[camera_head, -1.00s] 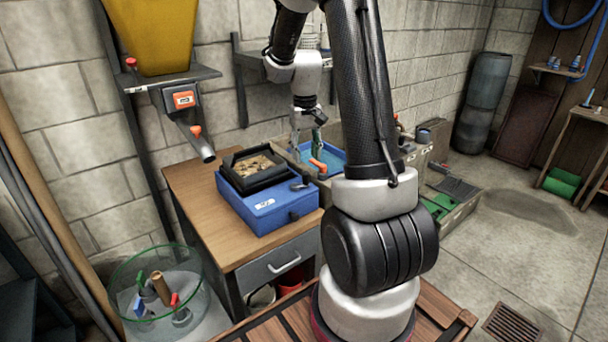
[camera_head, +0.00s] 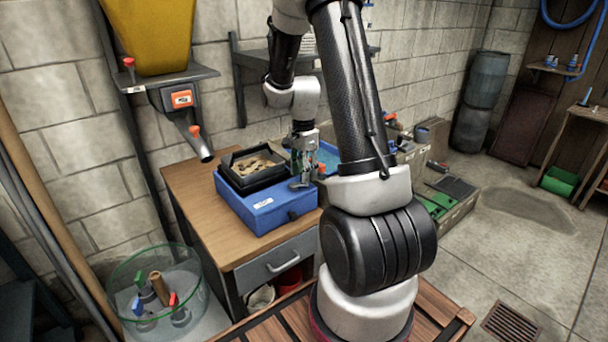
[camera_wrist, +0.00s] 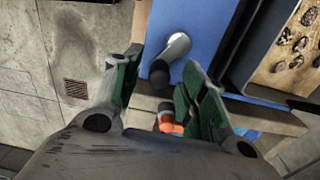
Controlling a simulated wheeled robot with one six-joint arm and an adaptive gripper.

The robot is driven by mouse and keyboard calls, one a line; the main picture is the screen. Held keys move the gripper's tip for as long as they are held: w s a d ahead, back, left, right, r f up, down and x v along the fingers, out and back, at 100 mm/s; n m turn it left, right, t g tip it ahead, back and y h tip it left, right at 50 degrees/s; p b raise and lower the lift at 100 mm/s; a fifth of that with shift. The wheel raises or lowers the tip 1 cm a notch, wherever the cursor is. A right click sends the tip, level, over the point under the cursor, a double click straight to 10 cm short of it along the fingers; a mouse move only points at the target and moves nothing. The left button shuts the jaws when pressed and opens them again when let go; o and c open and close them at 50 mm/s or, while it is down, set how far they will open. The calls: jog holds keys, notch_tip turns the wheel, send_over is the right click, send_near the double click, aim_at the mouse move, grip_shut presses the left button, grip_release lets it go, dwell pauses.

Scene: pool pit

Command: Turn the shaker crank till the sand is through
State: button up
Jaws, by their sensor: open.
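The shaker is a blue box (camera_head: 258,208) on the wooden bench, with a black tray (camera_head: 232,172) set in its top. My gripper (camera_head: 301,184) is open at the box's right side, pointing down. In the wrist view my gripper (camera_wrist: 163,66) has its two green-padded fingers apart on either side of the crank (camera_wrist: 177,46), a grey rounded handle with a dark end beside the blue box. I cannot tell whether a finger touches it. In the head view my gripper hides most of the crank.
A yellow hopper (camera_head: 150,35) with a spout hangs at the left wall. A glass bowl (camera_head: 190,290) with several tools stands at lower left. An orange-handled thing (camera_wrist: 168,120) lies just beyond the fingers. A blue basin (camera_head: 328,158) sits behind the box.

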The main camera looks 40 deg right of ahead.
jog(key=shift+f, duration=0.7)
grip_shut()
